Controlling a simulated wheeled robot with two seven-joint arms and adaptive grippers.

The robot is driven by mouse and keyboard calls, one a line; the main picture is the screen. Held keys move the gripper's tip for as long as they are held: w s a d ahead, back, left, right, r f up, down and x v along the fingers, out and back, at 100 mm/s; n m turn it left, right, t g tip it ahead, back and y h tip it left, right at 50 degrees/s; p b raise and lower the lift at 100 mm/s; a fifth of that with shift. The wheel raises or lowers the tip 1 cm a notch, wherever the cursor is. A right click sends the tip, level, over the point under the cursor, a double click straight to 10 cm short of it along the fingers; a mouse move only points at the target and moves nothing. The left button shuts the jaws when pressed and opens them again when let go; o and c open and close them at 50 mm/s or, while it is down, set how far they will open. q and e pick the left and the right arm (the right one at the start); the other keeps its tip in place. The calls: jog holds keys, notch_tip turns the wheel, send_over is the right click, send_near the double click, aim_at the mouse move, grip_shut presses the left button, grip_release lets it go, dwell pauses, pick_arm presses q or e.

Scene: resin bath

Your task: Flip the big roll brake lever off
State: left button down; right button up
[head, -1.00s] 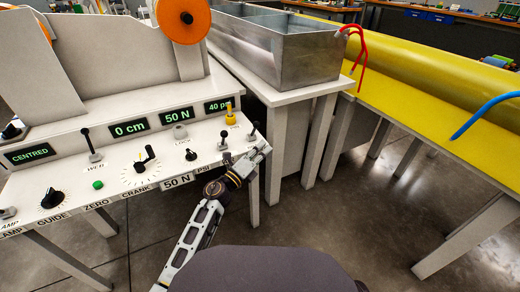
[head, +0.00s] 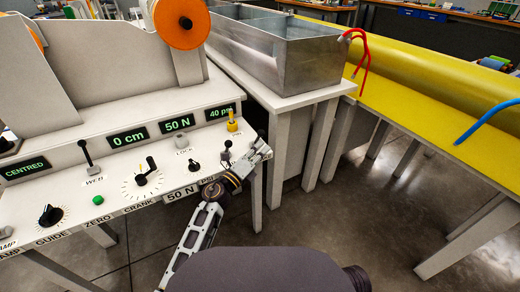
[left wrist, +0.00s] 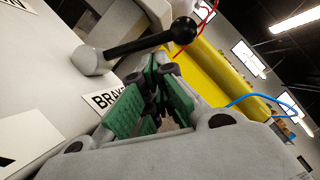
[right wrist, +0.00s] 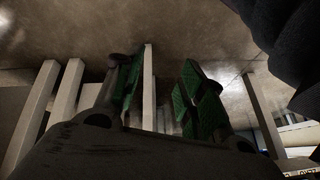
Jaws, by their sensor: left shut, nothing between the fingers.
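The brake lever (left wrist: 150,42) shows in the left wrist view as a dark rod with a round black knob on a pale base. It leans over to the right, beside a label partly reading BRAKE (left wrist: 103,101). My left gripper (left wrist: 160,92) is shut and empty just below the rod, its green pads close together; I cannot tell whether it touches the lever. In the head view my left gripper (head: 264,150) is at the console's right end, and the brake lever is hard to make out there. My right gripper (right wrist: 162,95) is open and empty above the floor.
A metal bath (head: 300,60) stands behind on a white table. A yellow table (head: 440,120) is at right, with open floor in front.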

jog(key=shift+s+f, duration=0.1)
jog(key=shift+s+d+r+p, duration=0.1)
jog(key=shift+d+r+p, duration=0.15)
jog(key=shift+r, duration=0.35)
jog(key=shift+d+r+p, duration=0.1)
jog(key=shift+r+p, duration=0.2)
jog(key=shift+r, duration=0.25)
jog(key=shift+f, duration=0.15)
